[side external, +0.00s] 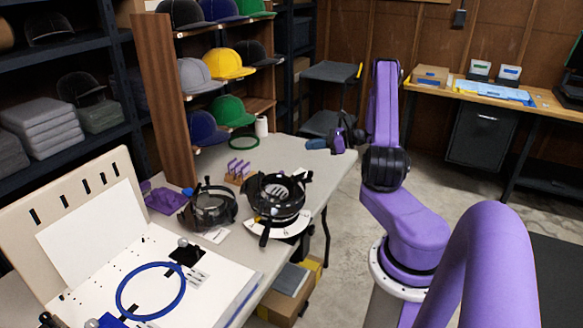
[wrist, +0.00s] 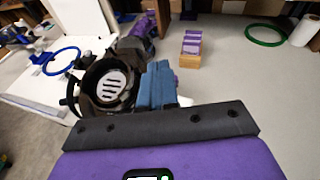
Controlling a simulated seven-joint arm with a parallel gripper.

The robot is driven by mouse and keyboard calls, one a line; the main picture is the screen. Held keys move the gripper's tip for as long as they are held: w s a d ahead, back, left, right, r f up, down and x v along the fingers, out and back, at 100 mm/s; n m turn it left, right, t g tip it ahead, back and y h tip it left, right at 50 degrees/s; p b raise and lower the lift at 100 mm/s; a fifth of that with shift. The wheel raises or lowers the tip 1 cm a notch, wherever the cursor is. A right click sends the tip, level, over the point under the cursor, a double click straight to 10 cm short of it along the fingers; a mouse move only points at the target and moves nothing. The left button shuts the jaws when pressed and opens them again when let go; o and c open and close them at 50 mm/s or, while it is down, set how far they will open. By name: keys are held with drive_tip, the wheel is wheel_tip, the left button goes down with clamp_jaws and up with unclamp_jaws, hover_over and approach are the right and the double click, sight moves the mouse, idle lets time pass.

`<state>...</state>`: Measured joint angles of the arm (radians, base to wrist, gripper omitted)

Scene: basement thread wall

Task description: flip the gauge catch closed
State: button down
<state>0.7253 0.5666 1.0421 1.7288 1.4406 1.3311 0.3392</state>
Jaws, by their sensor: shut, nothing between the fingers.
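The black ring-shaped gauge (side external: 278,193) stands on the grey table near its right edge, on a white plate with markings. A black lever (side external: 264,236), which may be its catch, sticks out at the front; I cannot tell its position for sure. The ring also shows in the wrist view (wrist: 106,84), left of my fingers, with its slotted pale centre visible. My gripper (side external: 312,143) is behind and right of the gauge, above the table, apart from it. Its blue fingers (wrist: 157,84) are shut and empty, and hide part of the table beyond.
A wooden block with purple pieces (side external: 238,171), a green hoop (side external: 242,145) and a white roll (side external: 262,127) are behind. A blue hoop (side external: 151,291) lies on a white board. Table right of the block is clear.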

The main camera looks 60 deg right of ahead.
drive_tip(key=w+d+f+n+g, duration=0.1)
drive_tip(key=n+g, duration=0.1)
drive_tip(key=n, duration=0.7)
drive_tip(key=w+f+n+g+h, duration=0.1)
drive_tip(key=n+g, duration=0.1)
drive_tip(key=n, duration=0.6)
drive_tip(key=d+f+n+g+h, duration=0.1)
drive_tip(key=f+n+g, duration=0.1)
drive_tip(key=n, duration=0.7)
drive_tip(key=shift+w+d+n, duration=0.3)
drive_tip(key=shift+w, duration=0.1)
drive_tip(key=x, duration=1)
drive_tip(key=shift+s+d+f, duration=0.1)
